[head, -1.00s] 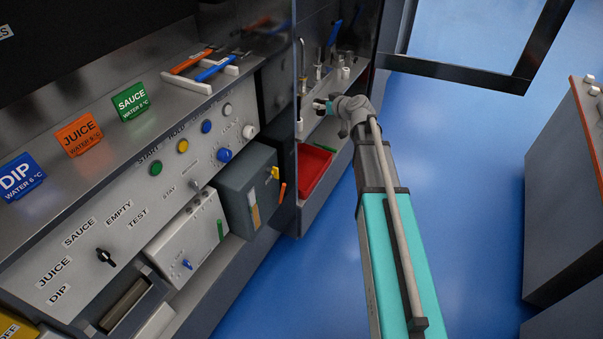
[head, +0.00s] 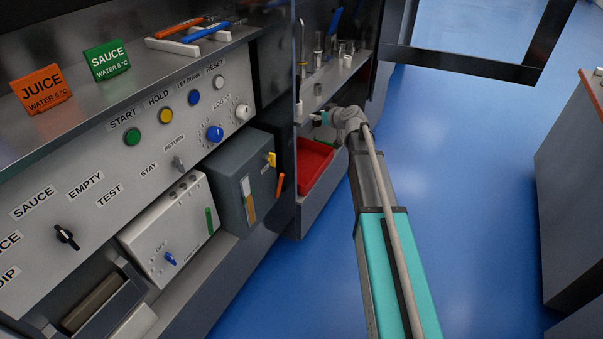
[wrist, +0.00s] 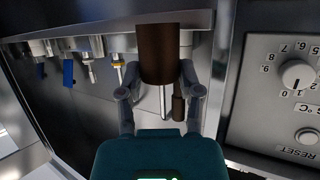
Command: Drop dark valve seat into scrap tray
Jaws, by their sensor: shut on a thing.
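The dark brown cylindrical valve seat (wrist: 157,52) is between my gripper's two fingertips in the wrist view, with a thin light pin below it in the picture. My gripper (wrist: 160,70) is shut on it. In the head view my gripper (head: 320,118) is small, in front of the cabinet just below its upper shelf, and the held part is hard to make out. The red scrap tray (head: 313,163) sits on the lower level of the cabinet, below my gripper.
The upper shelf (head: 338,85) holds several small fittings and blue-handled tools, close above my gripper. A grey control panel (head: 150,140) and a dark grey box (head: 238,185) stand left of the cabinet. Blue floor (head: 450,170) is clear to the right.

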